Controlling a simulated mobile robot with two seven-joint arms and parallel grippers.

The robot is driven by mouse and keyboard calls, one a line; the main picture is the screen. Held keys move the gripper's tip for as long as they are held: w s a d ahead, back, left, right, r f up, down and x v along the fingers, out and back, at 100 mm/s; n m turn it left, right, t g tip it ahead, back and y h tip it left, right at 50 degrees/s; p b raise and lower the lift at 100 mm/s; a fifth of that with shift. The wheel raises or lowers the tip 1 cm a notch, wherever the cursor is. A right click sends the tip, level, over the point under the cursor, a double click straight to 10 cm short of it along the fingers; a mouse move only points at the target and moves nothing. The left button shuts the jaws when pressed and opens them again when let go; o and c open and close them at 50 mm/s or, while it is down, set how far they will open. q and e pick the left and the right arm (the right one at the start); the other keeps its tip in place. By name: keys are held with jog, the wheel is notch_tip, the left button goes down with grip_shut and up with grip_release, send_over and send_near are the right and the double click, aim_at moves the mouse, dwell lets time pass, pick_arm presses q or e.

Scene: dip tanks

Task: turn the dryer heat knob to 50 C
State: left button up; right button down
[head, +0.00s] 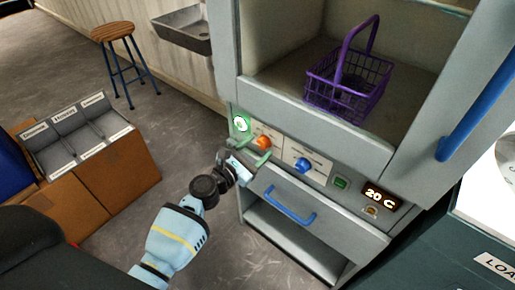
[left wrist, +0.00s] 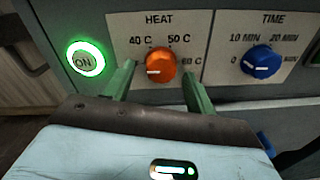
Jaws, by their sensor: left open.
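The orange heat knob (head: 263,142) is on the dryer's front panel, below the open chamber. In the left wrist view the heat knob (left wrist: 161,66) has a white pointer line facing left, below the 40 C label; 50 C is at upper right, and 60 C at right is partly hidden by a finger. My left gripper (head: 251,152) is open, its green fingers on either side of the knob with gaps visible in the left wrist view (left wrist: 158,82). The dryer display (head: 380,197) reads 20 C. My right gripper is not in view.
The blue time knob (head: 303,165) sits right of the heat knob, its pointer near 0. A lit green ON button (head: 241,124) is at left. A blue drawer handle (head: 290,206) sticks out below. A purple basket (head: 350,82) stands in the chamber.

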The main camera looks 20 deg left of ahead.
pick_arm(q)
jog(key=shift+w+d, duration=0.15)
jog(key=shift+w, duration=0.15)
jog(key=c, duration=1)
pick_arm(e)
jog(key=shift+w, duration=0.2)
